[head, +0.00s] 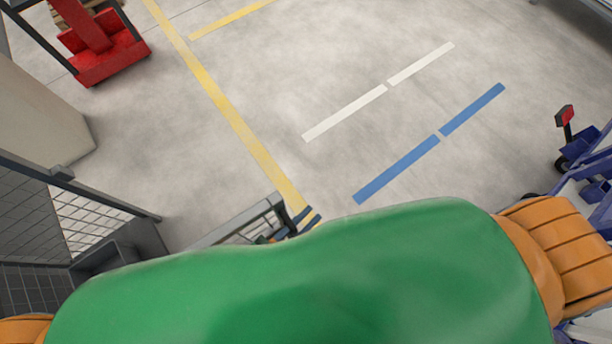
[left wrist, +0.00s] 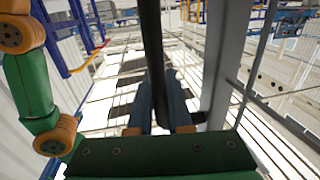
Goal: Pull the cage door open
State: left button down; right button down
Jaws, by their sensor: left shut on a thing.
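The cage door shows in the head view as a grey frame bar (head: 235,226) with mesh, mostly hidden behind my green arm. My left gripper (head: 302,220) is just past that arm, at the end of the bar, with only its dark blue fingertips showing. In the left wrist view, the left gripper (left wrist: 160,105) is shut on a dark upright bar, the door handle (left wrist: 151,45). A grey frame post (left wrist: 226,60) stands to the right of it, apart from the fingers. My right gripper is out of view.
The fixed cage part (head: 95,220), with grey rails and mesh, stands at the left. The floor with yellow, white and blue stripes is clear.

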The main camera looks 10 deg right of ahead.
pick_arm(q)
jog(key=c, duration=0.8)
grip_release()
jog(key=shift+c, duration=0.2)
jog(key=b+v, duration=0.1)
jog(key=v, duration=0.6)
jog(key=shift+a+f, duration=0.1)
